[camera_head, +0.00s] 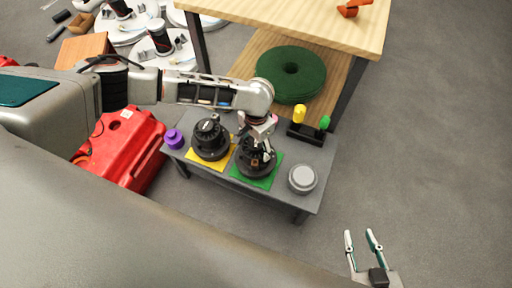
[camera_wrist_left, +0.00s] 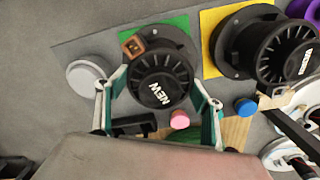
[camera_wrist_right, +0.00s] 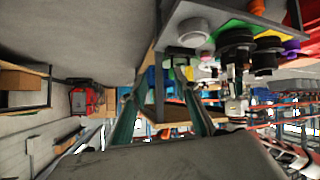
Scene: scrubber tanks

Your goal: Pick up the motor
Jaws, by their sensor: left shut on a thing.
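A black finned motor marked NEW (camera_wrist_left: 160,82) stands on a green mat (camera_wrist_left: 180,22) on a low grey table. In the head view this motor (camera_head: 250,165) is partly hidden by my left gripper (camera_head: 262,142), which comes down on it from above. In the left wrist view the fingers (camera_wrist_left: 160,108) are on either side of the motor, shut on it. A second black motor (camera_head: 210,139) stands on a yellow mat (camera_head: 198,161) to the left. My right gripper (camera_head: 362,242) is open and empty, away from the table at lower right.
The grey table also holds a purple knob (camera_head: 174,138), a grey round cap (camera_head: 302,179) and a black holder with yellow and green pegs (camera_head: 305,132). A wooden workbench (camera_head: 300,18) stands behind, with a green disc (camera_head: 291,72) on its lower shelf. Red case (camera_head: 125,150) at left. Right floor is clear.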

